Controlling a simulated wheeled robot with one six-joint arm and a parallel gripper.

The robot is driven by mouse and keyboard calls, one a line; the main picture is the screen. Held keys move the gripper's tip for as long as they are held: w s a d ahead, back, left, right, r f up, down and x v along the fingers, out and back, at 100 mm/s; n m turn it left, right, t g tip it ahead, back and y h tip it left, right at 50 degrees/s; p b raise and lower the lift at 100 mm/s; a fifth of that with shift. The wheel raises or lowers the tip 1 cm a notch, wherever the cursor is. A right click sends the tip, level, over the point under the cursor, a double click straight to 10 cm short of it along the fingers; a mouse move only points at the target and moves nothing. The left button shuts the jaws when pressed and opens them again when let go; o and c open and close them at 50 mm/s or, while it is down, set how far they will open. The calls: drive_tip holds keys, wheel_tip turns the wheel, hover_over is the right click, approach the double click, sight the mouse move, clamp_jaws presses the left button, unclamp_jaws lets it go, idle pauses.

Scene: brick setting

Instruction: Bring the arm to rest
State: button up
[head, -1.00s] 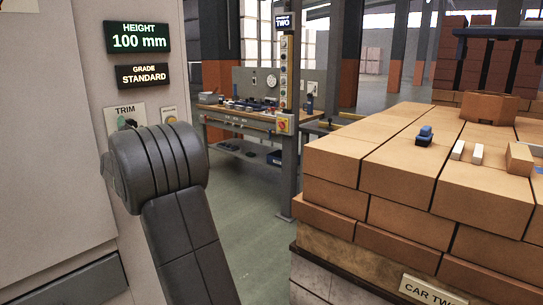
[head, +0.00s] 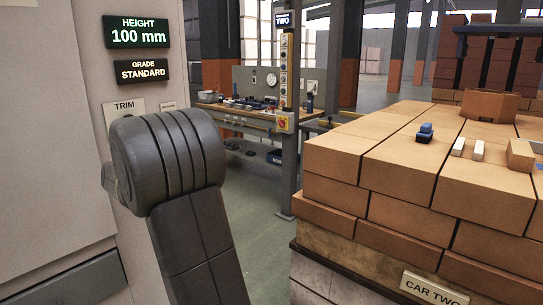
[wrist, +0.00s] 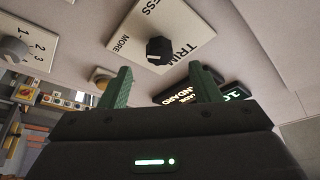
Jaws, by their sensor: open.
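My gripper (wrist: 161,88) is open in the wrist view. Its two green fingers stand apart with nothing between them. Past the fingertips is the light panel with a black TRIM knob (wrist: 159,50) on a white plate. The gap between fingers and knob is clear in the picture, but the exact distance cannot be told. In the head view my dark arm stands in front of the panel and hides the knob. The TRIM plate (head: 124,107) shows only in part above it. My gripper is hidden there.
A HEIGHT display (head: 137,32) reads 100 mm, and a GRADE display (head: 142,71) reads STANDARD. A brick stack (head: 400,190) on car two fills the right, with small blocks on top. A workbench (head: 245,117) stands behind. Green floor lies between panel and stack.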

drive_tip(key=b+v, duration=0.1)
drive_tip(key=v, duration=0.6)
drive_tip(key=p+x, duration=0.3)
drive_tip(key=x, duration=1.1)
drive_tip(key=s+d+f+n+g+y+p, duration=0.2)
drive_tip(key=d+n+g+y+p, duration=0.3)
drive_tip(key=n, duration=1.2)
drive_tip(key=shift+s+d+f+y+p, duration=0.4)
drive_tip(key=shift+s+y+p, duration=0.25)
drive_tip(key=shift+y+p, duration=0.5)
